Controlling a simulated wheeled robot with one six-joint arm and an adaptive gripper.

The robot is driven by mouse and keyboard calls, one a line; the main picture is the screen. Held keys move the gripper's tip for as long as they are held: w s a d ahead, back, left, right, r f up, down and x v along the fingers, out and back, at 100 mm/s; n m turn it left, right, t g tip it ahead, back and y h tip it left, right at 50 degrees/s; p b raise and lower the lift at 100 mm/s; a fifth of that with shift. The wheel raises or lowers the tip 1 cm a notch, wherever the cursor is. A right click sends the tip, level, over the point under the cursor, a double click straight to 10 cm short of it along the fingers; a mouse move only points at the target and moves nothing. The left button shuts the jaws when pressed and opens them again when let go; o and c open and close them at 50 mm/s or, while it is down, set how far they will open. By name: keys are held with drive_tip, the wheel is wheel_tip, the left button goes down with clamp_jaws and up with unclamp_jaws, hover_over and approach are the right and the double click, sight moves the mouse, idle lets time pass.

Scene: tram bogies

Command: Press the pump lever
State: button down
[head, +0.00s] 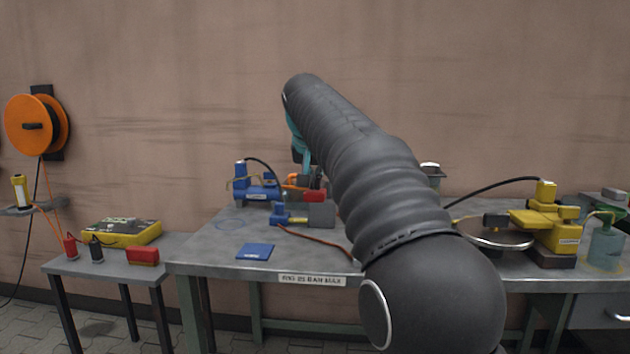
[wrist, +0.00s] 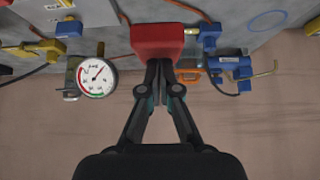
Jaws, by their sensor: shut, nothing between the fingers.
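My gripper (wrist: 158,68) is shut and empty, with its fingertips together at the edge of a red block (wrist: 157,40) in the wrist view. I cannot tell whether they touch it. The red block also shows in the head view (head: 315,196), beside a grey block and left of my arm. It may be the pad of the pump lever, but no lever shape is clear. A round pressure gauge (wrist: 97,77) with a white face is left of the fingers in the wrist view. In the head view my arm hides much of this area.
A blue device (head: 258,190) with a thin bent rod stands left of the red block. A blue plate (head: 255,251) lies near the front edge of the workbench (head: 215,262). A yellow device (head: 555,222) stands at the right. The bench's front left is mostly clear.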

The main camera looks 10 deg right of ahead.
sight(313, 193)
drive_tip(key=shift+t+h, duration=0.3)
drive_tip(key=shift+t, duration=0.5)
drive_tip(key=f+b, duration=0.2)
drive_tip(key=b, duration=0.1)
drive_tip(key=f+b, duration=0.2)
drive_tip(key=b, duration=0.1)
drive_tip(key=shift+s+a, duration=0.15)
drive_tip(key=shift+s, duration=0.25)
wheel_tip(313, 193, down, 6)
drive_tip(key=b, duration=0.4)
drive_tip(key=shift+s+f, duration=0.1)
drive_tip(key=shift+f, duration=0.15)
drive_tip(key=shift+f+b, duration=0.55)
drive_tip(key=shift+f, duration=0.45)
drive_tip(key=p+v, duration=0.3)
drive_tip(key=v, duration=1.1)
drive_tip(key=shift+p, duration=0.35)
drive_tip(key=shift+s, duration=0.1)
